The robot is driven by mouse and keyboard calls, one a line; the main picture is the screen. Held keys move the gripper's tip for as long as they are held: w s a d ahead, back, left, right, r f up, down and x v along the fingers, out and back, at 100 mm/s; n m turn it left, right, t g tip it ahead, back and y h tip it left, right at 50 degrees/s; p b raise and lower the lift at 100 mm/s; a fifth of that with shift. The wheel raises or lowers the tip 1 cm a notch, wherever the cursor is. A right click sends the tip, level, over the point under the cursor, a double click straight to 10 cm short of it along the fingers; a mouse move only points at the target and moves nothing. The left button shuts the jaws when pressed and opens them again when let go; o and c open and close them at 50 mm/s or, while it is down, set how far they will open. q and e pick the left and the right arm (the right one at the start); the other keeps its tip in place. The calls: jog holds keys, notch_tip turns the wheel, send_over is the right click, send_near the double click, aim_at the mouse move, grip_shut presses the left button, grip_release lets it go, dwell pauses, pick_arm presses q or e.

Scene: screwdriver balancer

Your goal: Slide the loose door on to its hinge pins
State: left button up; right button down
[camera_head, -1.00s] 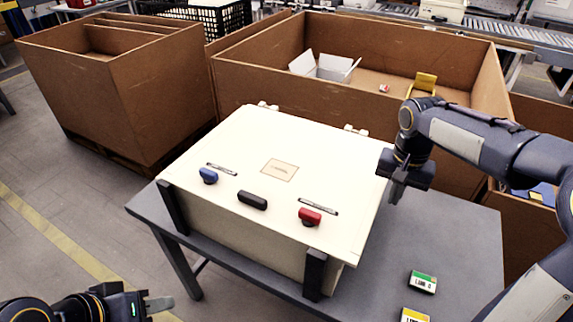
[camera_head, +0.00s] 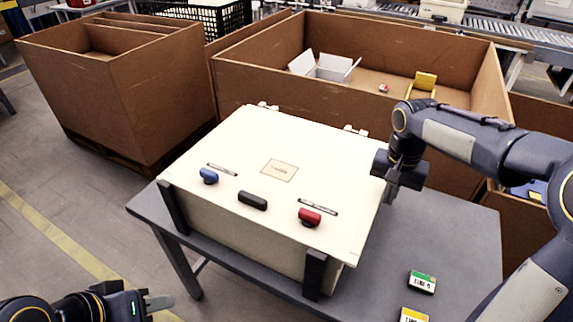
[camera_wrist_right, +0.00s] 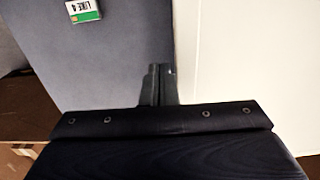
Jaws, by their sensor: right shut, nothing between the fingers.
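The cream door (camera_head: 240,150) lies flat on top of a cream cabinet (camera_head: 245,245). It has a black handle (camera_head: 252,200), a blue knob (camera_head: 208,176) and a red knob (camera_head: 310,217). Two pale hinges (camera_head: 268,106) (camera_head: 356,130) show at its far edge; their pins cannot be made out. My right gripper (camera_head: 389,194) is shut and empty, pointing down beside the door's right edge. In the right wrist view its fingers (camera_wrist_right: 159,82) are next to the cream panel (camera_wrist_right: 245,60); contact cannot be told. My left gripper (camera_head: 160,304) is at the lower left, away from the cabinet; its opening is unclear.
The cabinet stands on a grey table (camera_head: 455,235) with black corner brackets (camera_head: 315,272) at its front. Two small labelled boxes, one green (camera_head: 422,282) and one yellow (camera_head: 413,315), lie at the right. Large brown bins (camera_head: 120,90) stand behind. The table's right side is mostly clear.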

jog(key=shift+w+a+p, duration=0.2)
jog(key=shift+w+a, duration=0.2)
jog(key=shift+a, duration=0.25)
jog(key=shift+w+a+p, duration=0.15)
jog(key=shift+w+a, duration=0.2)
jog(key=shift+a, duration=0.25)
jog(key=shift+d, duration=0.1)
jog(key=shift+s+d, duration=0.3)
jog(key=shift+d, duration=0.1)
notch_tip(320, 180, up, 7)
jog(key=p, duration=0.6)
jog(key=shift+r, duration=0.1)
